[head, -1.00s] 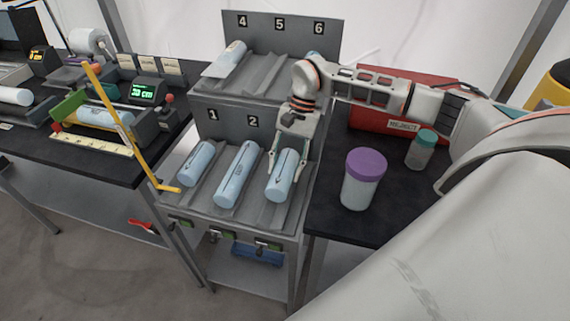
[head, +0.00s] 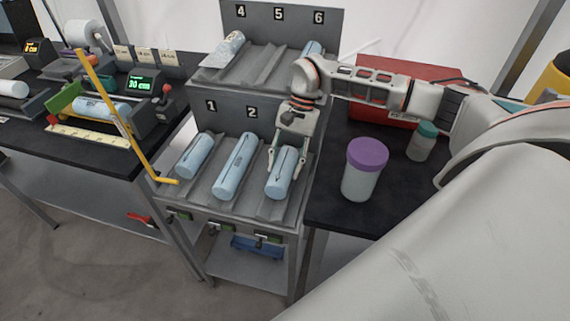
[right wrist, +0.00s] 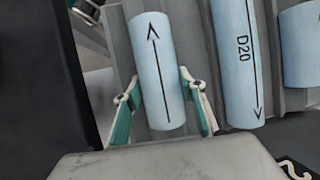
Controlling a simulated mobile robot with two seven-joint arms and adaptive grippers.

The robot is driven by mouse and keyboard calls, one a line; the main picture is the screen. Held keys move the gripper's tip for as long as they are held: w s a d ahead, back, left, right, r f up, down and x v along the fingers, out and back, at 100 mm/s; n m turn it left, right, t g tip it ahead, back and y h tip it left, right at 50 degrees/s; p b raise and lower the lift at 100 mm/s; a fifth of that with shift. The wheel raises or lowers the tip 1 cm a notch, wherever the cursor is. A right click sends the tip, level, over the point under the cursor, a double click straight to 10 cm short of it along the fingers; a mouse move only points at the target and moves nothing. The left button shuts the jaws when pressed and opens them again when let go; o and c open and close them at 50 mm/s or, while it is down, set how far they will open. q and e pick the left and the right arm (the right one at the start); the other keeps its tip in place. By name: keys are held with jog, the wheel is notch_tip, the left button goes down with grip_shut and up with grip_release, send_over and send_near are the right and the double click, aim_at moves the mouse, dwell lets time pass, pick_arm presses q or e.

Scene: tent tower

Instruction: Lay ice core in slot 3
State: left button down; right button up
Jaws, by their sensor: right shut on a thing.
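A pale blue ice core (head: 279,183) lies lengthwise in the lower tier's right-hand slot, right of the slot marked 2. Its own slot number is hidden behind my right arm. My right gripper (head: 286,172) is shut on this core, one finger on each side. In the right wrist view the core (right wrist: 157,60) shows a black arrow between the fingers of the gripper (right wrist: 160,95). Whether the core's underside touches the slot is hard to tell. My left gripper is out of view.
Cores lie in slot 1 (head: 195,156) and slot 2 (head: 235,166); the latter reads D20 in the right wrist view (right wrist: 238,60). A purple-lidded jar (head: 365,172) and a red box (head: 400,72) stand on the right bench.

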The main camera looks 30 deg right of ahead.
jog(key=shift+f, duration=0.1)
jog(key=o, duration=1.5)
jog(key=shift+d, duration=0.1)
jog(key=v, duration=1.2)
